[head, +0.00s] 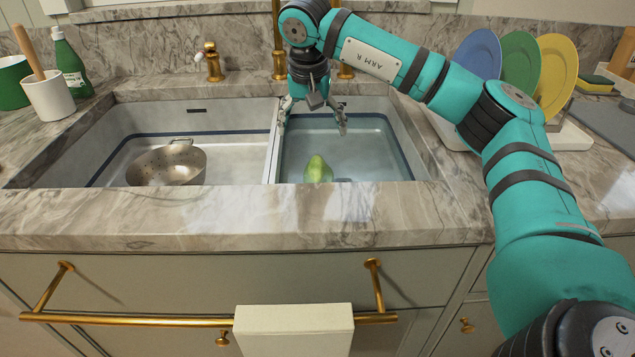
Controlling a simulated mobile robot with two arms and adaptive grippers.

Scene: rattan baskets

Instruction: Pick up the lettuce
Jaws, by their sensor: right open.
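A light green object (318,169), which looks like the lettuce, lies in the right basin of the double sink (275,150). The counter's front edge hides its lower part. My right gripper (312,122) hangs over the right basin with its fingers pointing down. It is open and empty, above and behind the green object and apart from it. My left gripper is not in view.
A metal colander (167,165) sits in the left basin. Blue, green and yellow plates (555,75) stand in a rack at right. A green bottle (68,65) and a white pot (50,97) stand at left. The front counter strip is clear.

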